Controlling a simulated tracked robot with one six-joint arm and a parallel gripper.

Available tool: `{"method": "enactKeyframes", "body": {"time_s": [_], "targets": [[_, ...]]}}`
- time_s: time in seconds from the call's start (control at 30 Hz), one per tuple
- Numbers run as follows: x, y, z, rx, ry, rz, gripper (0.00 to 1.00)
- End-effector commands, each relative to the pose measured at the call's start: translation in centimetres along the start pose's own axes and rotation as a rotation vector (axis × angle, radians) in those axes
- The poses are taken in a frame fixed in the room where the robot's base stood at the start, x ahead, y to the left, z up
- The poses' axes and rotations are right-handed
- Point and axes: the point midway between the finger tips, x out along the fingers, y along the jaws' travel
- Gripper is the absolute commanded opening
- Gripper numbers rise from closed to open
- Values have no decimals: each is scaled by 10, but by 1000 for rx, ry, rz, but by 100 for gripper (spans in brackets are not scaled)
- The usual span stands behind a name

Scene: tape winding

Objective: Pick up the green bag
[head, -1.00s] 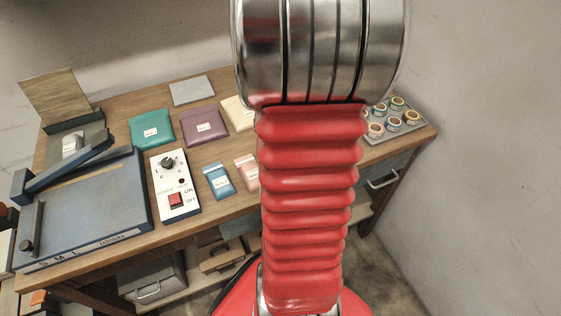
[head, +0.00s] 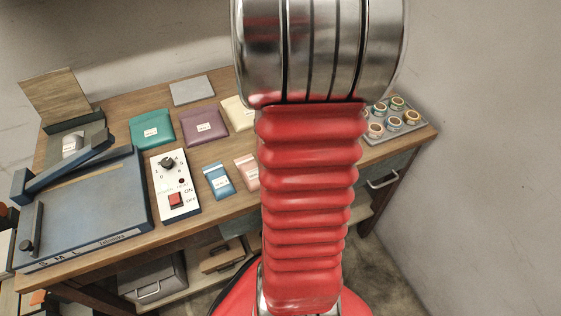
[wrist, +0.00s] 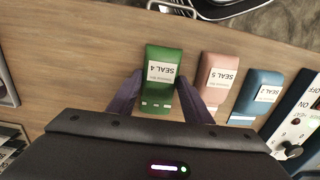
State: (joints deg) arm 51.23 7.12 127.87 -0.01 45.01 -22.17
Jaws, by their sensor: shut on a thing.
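The green bag (wrist: 163,68) with a white label reading SEAL 4 shows in the wrist view, upper middle. My gripper (wrist: 158,93) has its two dark fingers on either side of the bag's lower part and is shut on it. The bag appears at the wooden table top; I cannot tell whether it is lifted clear. In the head view my red arm hides the green bag and my gripper.
Beside it lie a pink SEAL 5 bag (wrist: 217,77) and a blue SEAL 2 bag (wrist: 257,97). A white switch box (head: 175,186), a teal pouch (head: 152,130), a purple pouch (head: 203,124) and a tray of tape rolls (head: 408,128) also stand on the table (head: 230,211).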

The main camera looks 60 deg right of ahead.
Motion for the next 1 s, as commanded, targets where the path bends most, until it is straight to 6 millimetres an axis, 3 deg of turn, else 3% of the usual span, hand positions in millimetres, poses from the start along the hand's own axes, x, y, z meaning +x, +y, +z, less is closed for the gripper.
{"method": "enactKeyframes", "body": {"time_s": [0.2, 0.57, 1.0], "targets": [[0, 0, 0, 0, 0, 0, 22], [-7, 0, 0, 0, 1, 1, 22], [-76, 0, -1, 0, 4, 2, 22]]}}
